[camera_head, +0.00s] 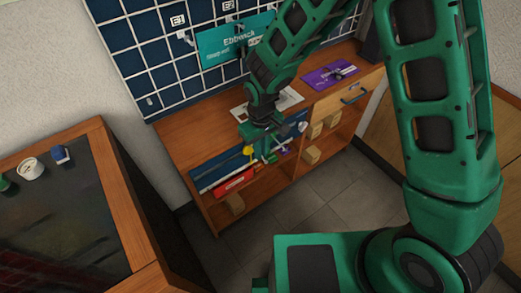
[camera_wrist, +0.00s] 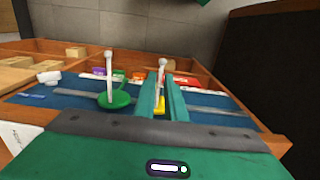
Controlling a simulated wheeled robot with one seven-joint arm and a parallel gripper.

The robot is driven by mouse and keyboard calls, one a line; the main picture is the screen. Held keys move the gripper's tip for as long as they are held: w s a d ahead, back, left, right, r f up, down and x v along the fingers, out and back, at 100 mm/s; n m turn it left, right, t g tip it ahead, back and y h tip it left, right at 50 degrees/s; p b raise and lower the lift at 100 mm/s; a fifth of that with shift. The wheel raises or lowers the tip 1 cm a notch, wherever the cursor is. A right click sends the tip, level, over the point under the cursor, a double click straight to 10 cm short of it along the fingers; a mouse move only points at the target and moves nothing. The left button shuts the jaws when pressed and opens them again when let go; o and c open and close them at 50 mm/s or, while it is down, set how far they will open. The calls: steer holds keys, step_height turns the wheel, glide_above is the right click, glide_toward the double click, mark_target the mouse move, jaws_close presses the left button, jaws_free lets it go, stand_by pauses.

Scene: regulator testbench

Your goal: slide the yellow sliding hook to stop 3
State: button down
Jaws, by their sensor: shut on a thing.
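The yellow sliding hook (camera_wrist: 160,104) shows in the wrist view as a small yellow base with a white post rising from it. My gripper (camera_wrist: 161,80) is shut on it, with the green fingers on either side hiding most of it. In the head view a yellow round part (camera_head: 249,150) shows beside my gripper (camera_head: 264,152), at the front of the bench. A grey rail (camera_wrist: 75,96) runs along a blue panel in the wrist view. A green hook (camera_wrist: 114,101) with a white post stands on it left of my fingers. I cannot read any stop numbers.
Coloured labels line the panel's far edge, including a red one (camera_wrist: 187,80). The wooden bench (camera_head: 185,122) has open shelves with several wooden blocks. A purple mat (camera_head: 330,74) lies at the right. A dark-topped table (camera_head: 60,215) stands at the left; floor is clear between.

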steer(key=shift+s, duration=0.1)
steer(key=c, duration=1.8)
jaws_free()
steer(key=shift+r, duration=0.1)
step_height(320, 180, up, 11)
steer(key=shift+f, duration=0.2)
